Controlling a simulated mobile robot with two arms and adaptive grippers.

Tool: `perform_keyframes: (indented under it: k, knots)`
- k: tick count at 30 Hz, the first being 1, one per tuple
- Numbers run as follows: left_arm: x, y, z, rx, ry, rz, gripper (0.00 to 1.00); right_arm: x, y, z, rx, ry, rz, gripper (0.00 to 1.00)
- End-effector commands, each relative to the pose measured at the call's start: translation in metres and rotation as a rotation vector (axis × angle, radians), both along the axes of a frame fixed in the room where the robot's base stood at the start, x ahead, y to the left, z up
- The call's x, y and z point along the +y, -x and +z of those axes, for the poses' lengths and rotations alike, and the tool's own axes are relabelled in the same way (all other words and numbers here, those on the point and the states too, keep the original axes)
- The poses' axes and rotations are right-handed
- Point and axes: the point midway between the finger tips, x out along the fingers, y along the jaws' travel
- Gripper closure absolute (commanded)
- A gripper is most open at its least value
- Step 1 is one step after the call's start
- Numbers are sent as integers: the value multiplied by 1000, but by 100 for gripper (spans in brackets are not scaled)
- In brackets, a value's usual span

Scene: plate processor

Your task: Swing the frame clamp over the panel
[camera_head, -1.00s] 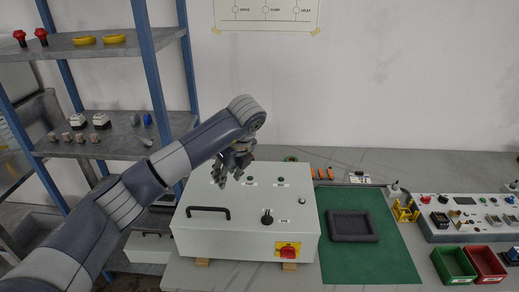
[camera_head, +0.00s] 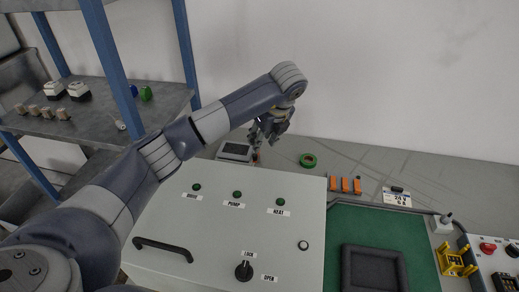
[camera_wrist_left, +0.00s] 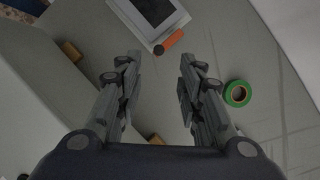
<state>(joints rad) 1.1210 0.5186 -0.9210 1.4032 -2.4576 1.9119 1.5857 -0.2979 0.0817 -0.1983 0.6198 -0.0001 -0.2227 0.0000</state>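I cannot make out for certain which part is the frame clamp. A white-framed flat piece with a dark grey face (camera_head: 236,151) lies on the bench behind the control box; in the left wrist view (camera_wrist_left: 158,12) it is at the top, cut off by the edge. A small orange-red piece (camera_wrist_left: 174,39) is at its near edge, perhaps a grip. My left gripper (camera_head: 262,140) hangs just right of the framed piece in the head view. In the left wrist view (camera_wrist_left: 160,62) its fingers are apart with nothing between them. My right gripper is out of view.
The big white control box (camera_head: 225,227) with its black handle stands in front. A green tape roll (camera_head: 308,160) and several orange blocks (camera_head: 345,185) lie behind it. A dark tray (camera_head: 375,270) sits on a green mat (camera_head: 367,222). The shelf (camera_head: 110,120) is left.

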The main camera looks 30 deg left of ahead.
Motion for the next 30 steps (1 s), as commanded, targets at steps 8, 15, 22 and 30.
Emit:
perform_keyframes:
  k: [8,15,22,30]
  knots:
    - [19,-9,-49,5,-2,3,65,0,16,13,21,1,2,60]
    - [29,-16,-78,3,-2,2,65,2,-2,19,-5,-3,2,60]
    - [31,-18,-85,0,-1,0,65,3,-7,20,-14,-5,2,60]
    - [31,-17,-85,0,-1,0,90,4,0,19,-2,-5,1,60]
